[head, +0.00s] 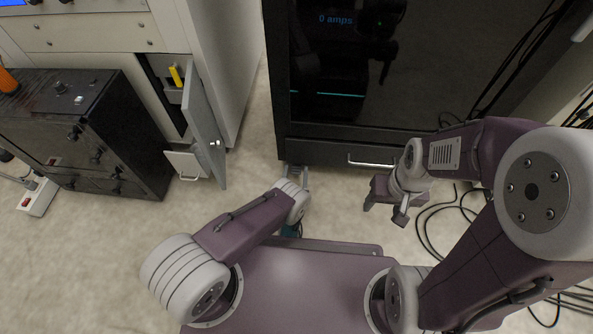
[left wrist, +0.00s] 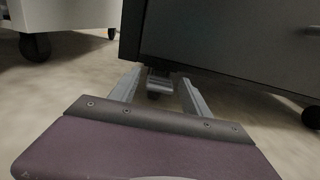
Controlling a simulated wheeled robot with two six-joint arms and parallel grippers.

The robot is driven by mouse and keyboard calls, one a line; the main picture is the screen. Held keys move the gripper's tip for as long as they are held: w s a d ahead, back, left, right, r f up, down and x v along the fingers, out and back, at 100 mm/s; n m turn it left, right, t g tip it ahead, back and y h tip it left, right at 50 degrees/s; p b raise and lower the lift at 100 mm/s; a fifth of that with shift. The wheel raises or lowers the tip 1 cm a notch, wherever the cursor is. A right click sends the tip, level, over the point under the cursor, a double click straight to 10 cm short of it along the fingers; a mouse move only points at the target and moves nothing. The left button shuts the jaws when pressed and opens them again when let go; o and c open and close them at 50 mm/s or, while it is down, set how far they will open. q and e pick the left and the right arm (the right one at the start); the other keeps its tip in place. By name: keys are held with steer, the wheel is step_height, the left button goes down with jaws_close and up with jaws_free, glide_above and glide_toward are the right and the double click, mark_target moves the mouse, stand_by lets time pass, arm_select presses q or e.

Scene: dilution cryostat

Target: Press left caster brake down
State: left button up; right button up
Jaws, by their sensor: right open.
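In the left wrist view, a grey metal piece (left wrist: 160,84), apparently the left caster's brake pedal, shows under the lower front corner of a dark cabinet (left wrist: 225,45). My left gripper (left wrist: 158,90) is low near the floor with its two fingers apart, one on each side of that piece. I cannot tell whether it touches the piece. In the head view my left gripper (head: 294,172) is at the bottom left corner of the black rack (head: 330,150), and the caster is hidden there. My right gripper (head: 385,207) is open and empty, above the floor in front of the rack.
Another caster (left wrist: 312,118) shows at the right edge of the wrist view. A white cabinet (head: 225,60) with an open door (head: 203,125) and a black box (head: 85,125) stand at left. Black cables (head: 435,225) lie on the floor at right. The floor between is clear.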

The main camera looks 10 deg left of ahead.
arm_select(q)
jaws_close()
steer(key=shift+f+t, duration=0.4)
steer(key=shift+t, duration=0.3)
steer(key=shift+o, duration=1.2)
jaws_free()
steer(key=shift+r, duration=0.1)
